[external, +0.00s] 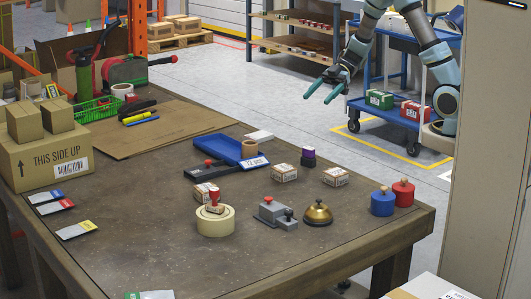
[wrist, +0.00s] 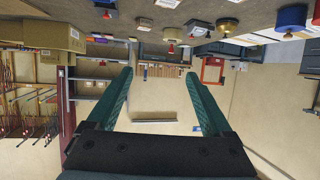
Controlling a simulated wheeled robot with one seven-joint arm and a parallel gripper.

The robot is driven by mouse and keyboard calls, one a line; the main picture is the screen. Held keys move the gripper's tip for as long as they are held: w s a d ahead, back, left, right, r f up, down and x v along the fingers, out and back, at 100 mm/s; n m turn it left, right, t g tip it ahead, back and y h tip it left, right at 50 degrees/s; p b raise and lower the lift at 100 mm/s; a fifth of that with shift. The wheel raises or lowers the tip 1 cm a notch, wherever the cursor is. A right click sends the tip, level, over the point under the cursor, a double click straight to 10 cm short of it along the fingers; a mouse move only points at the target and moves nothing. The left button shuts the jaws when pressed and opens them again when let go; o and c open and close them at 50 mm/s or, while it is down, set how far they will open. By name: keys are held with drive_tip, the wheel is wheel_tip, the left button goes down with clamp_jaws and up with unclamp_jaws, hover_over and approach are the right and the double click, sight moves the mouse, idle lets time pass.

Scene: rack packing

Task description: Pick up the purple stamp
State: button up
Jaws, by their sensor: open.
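The purple stamp (external: 308,157) stands on the brown table in the external view, a small dark purple block between two small labelled cartons. My gripper (external: 317,99) is in the air beyond the table's far edge, well above and apart from the stamp. Its two green fingers are spread and empty. The gripper also shows in the wrist view (wrist: 159,73), with nothing between its fingers. The wrist view is upside down, with the table along its top; I cannot surely pick out the stamp there.
Close to the stamp are cartons (external: 285,173) and (external: 335,177), a blue tray (external: 213,147) and a brass bell (external: 318,213). Blue (external: 382,203) and red (external: 403,193) knobbed pots stand near the table's right corner. A blue cart (external: 380,97) stands behind.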

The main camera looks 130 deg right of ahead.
approach(306, 152)
drive_tip(key=shift+w+d+r, duration=0.2)
drive_tip(key=shift+w+r, duration=0.3)
drive_tip(key=shift+w, duration=0.1)
drive_tip(key=shift+w+f, duration=0.2)
drive_tip(key=shift+f, duration=0.1)
drive_tip(key=p+x, duration=0.1)
drive_tip(key=x, duration=0.4)
drive_tip(key=shift+a, duration=0.1)
drive_tip(key=shift+s+a+f+p+x, duration=0.15)
drive_tip(key=shift+p+x, duration=0.1)
drive_tip(key=shift+x, duration=0.65)
drive_tip(key=shift+a+f+p+x, duration=0.1)
drive_tip(key=shift+p+x, duration=0.15)
drive_tip(key=shift+x, duration=0.7)
drive_tip(key=shift+s+a+f+p+x, duration=0.15)
drive_tip(key=shift+p+x, duration=0.1)
drive_tip(key=shift+x, duration=0.65)
drive_tip(key=shift+d, duration=0.1)
drive_tip(key=shift+c, duration=0.2)
clamp_jaws()
